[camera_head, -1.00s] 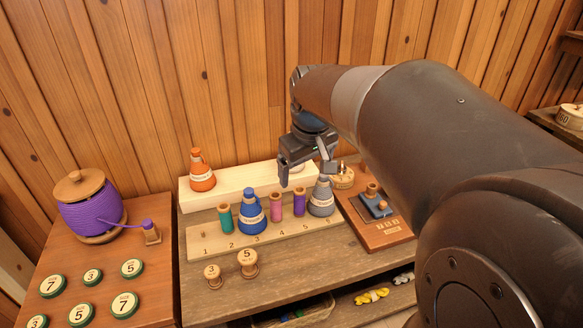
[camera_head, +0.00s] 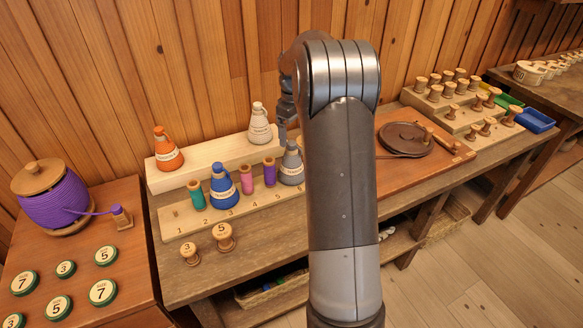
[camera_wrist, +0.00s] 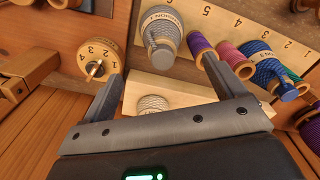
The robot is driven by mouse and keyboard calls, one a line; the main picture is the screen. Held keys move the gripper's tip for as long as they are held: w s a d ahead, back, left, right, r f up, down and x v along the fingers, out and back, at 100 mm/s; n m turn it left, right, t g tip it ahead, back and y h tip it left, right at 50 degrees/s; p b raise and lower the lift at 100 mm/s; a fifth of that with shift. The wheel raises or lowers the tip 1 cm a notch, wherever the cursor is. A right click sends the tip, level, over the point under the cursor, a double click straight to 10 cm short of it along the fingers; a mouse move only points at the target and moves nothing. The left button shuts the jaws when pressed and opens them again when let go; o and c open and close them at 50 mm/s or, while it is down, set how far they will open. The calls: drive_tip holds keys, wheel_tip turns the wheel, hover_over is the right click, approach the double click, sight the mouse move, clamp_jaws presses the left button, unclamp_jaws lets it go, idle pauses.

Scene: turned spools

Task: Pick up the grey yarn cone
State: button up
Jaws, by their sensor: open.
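The grey yarn cone (camera_head: 291,168) stands upright with a pale label near the right end of the numbered board (camera_head: 180,228). In the wrist view the grey cone (camera_wrist: 162,42) is beyond my fingertips, between their lines. My gripper (camera_head: 284,128) is partly hidden by my arm in the head view, above and behind the grey cone. In the wrist view my gripper (camera_wrist: 158,68) is open and empty, its two fingers apart. A cream cone (camera_head: 259,125) stands on the pale raised block behind; its top (camera_wrist: 152,104) shows between my fingers.
Beside the grey cone stand a purple spool (camera_head: 269,171), a pink spool (camera_head: 246,179), a blue cone (camera_head: 222,186) and a green spool (camera_head: 196,195). An orange cone (camera_head: 167,150) is on the pale block (camera_head: 205,158). A round dial (camera_wrist: 92,52) is nearby in the wrist view.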

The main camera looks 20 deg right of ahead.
sight(292, 154)
drive_tip(key=f, duration=1)
drive_tip(key=shift+w+a+f, duration=0.1)
drive_tip(key=shift+a+f, duration=0.05)
drive_tip(key=shift+a, duration=0.05)
drive_tip(key=shift+c, duration=0.2)
drive_tip(key=c, duration=1.7)
